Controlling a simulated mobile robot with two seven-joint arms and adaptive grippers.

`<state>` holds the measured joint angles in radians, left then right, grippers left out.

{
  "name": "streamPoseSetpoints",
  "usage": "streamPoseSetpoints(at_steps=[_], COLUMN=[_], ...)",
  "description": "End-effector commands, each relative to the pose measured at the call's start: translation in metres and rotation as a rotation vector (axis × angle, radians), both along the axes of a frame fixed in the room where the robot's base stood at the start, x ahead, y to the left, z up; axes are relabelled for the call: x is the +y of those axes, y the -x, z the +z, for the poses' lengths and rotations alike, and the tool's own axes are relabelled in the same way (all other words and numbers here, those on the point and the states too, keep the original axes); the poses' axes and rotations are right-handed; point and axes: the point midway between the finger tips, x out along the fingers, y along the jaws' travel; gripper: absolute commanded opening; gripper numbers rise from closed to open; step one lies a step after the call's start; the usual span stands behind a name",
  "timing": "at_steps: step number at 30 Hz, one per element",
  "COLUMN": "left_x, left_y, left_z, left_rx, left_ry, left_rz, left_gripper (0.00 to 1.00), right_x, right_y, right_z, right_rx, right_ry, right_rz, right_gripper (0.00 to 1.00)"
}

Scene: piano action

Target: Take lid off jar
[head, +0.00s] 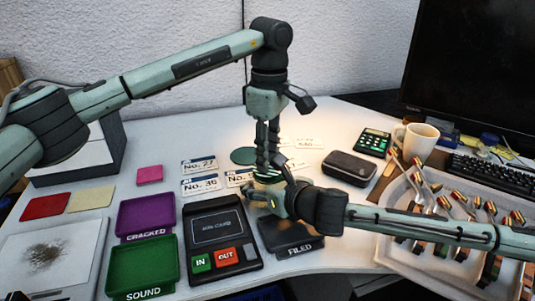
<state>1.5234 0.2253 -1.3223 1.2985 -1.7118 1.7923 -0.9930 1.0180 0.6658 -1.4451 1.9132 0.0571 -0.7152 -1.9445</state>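A small jar (268,178), mostly hidden, stands in the middle of the table where my two grippers meet. Only bits of its greenish body show, and I cannot make out its lid. My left gripper (267,163) points straight down from above, its fingers right over the jar's top. Whether they are closed on the lid cannot be told. My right gripper (264,196) comes in low from the right, with its fingers at the jar's near side. I cannot tell whether they grip it.
A dark green disc (243,156) and label cards (199,184) lie around the jar. In front are a dark IN/OUT device (218,232) and a black FILED tray (290,237). A black case (350,168), a mug (416,142) and a tray of piano parts (381,249) are right.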

Motion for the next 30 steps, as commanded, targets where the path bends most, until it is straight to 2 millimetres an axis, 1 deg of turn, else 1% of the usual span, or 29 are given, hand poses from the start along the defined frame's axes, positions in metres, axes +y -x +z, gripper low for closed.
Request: streamPoseSetpoints(at_steps=[1, 5, 13, 14, 15, 21, 30], left_x=[0.0, 0.0, -0.0001, -0.0001, -0.0001, -0.0001, -0.0001], left_y=[0.0, 0.0, 0.0, 0.0, 0.0, 0.0, 0.0], left_z=[0.0002, 0.0002, 0.0002, 0.0002, 0.0002, 0.0002, 0.0001], left_rx=[0.0, 0.0, 0.0, 0.0, 0.0, 0.0, 0.0], left_ry=[0.0, 0.0, 0.0, 0.0, 0.0, 0.0, 0.0], left_rz=[0.0, 0.0, 0.0, 0.0, 0.0, 0.0, 0.0], left_gripper=[0.16, 0.0, 0.0, 0.0, 0.0, 0.0, 0.0], right_x=[0.0002, 0.0002, 0.0001, 0.0001, 0.0002, 0.0001, -0.0004], right_y=[-0.0003, -0.0003, -0.0003, -0.0003, -0.0003, -0.0002, 0.0004], right_z=[0.0011, 0.0011, 0.0011, 0.0011, 0.0011, 0.0007, 0.0003], right_rx=[-0.002, -0.002, -0.002, -0.002, -0.002, -0.001, 0.0], right_ry=[-0.001, -0.001, -0.001, -0.001, -0.001, -0.001, 0.0], right_rz=[0.0, 0.0, 0.0, 0.0, 0.0, 0.0, 0.0], right_gripper=[0.0, 0.0, 0.0, 0.52, 0.57, 0.81, 0.81])
